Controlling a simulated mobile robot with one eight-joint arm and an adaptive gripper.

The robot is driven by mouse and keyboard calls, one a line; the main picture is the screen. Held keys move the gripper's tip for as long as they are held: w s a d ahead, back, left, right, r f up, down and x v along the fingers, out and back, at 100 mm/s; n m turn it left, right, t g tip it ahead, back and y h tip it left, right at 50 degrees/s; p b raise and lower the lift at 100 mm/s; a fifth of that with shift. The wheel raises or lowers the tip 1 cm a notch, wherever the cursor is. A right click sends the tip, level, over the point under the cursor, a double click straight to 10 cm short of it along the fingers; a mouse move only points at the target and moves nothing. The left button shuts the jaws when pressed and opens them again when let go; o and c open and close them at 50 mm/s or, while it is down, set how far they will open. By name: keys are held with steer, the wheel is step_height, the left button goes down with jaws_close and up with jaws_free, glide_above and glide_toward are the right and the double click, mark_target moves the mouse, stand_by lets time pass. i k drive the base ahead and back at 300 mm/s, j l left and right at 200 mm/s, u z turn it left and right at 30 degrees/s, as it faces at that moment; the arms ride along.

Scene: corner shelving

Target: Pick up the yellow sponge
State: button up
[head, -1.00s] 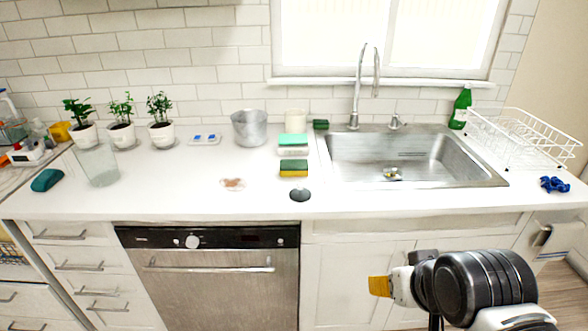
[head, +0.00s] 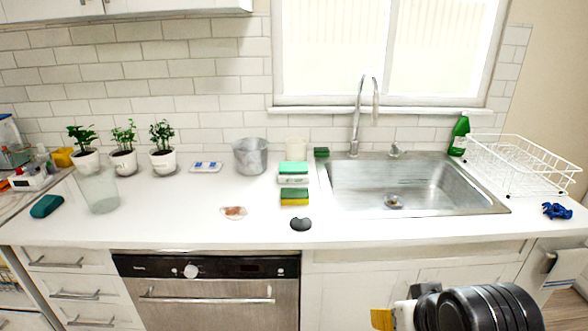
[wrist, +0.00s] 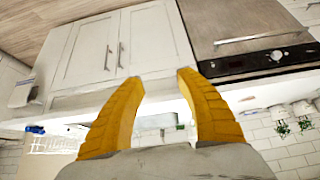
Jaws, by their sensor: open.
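The yellow sponge (head: 295,203) lies on the white counter, left of the sink, with a green layer on top and a yellow layer below. It stands in front of a green-and-white sponge (head: 293,169). My gripper (head: 381,318) is at the lower right of the head view, in front of the cabinets and apart from the sponge. In the wrist view its two yellow fingers (wrist: 159,82) are spread, with nothing between them. The sponge cannot be made out in the wrist view.
A dark round thing (head: 300,224) and a small patterned dish (head: 234,212) lie near the sponge. A metal pot (head: 250,157) stands behind it. The sink (head: 490,206) with its faucet (head: 356,118) is to the right.

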mark_target(288, 196)
steer(key=i+j+u, duration=0.2)
steer(key=i+u, duration=0.5)
steer(key=i, duration=0.2)
steer(key=i+u, duration=0.35)
steer(key=i, duration=0.1)
